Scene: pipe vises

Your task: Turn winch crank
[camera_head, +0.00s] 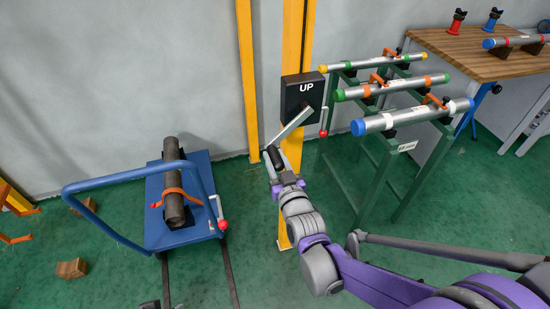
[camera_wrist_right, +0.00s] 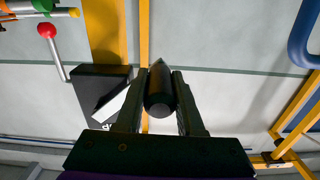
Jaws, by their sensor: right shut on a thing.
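The black winch box (camera_head: 303,91), marked UP, is on a yellow post in the head view. Its silver crank arm (camera_head: 294,126) slants down and left to a black handle (camera_head: 273,155). My right gripper (camera_head: 274,161) is shut on this handle. In the right wrist view the dark, pointed handle (camera_wrist_right: 160,95) lies between the two fingers of my right gripper (camera_wrist_right: 160,88), with the winch box (camera_wrist_right: 97,90) to the left. The fingers partly hide the handle. A small lever with a red knob (camera_head: 323,132) stands beside the box. My left gripper is not in view.
A blue cart (camera_head: 178,228) carrying a dark pipe (camera_head: 173,185) with an orange strap stands left of the post. Green stands (camera_head: 382,187) with several metal pipes are to the right. A wooden workbench (camera_head: 465,50) is at the far right.

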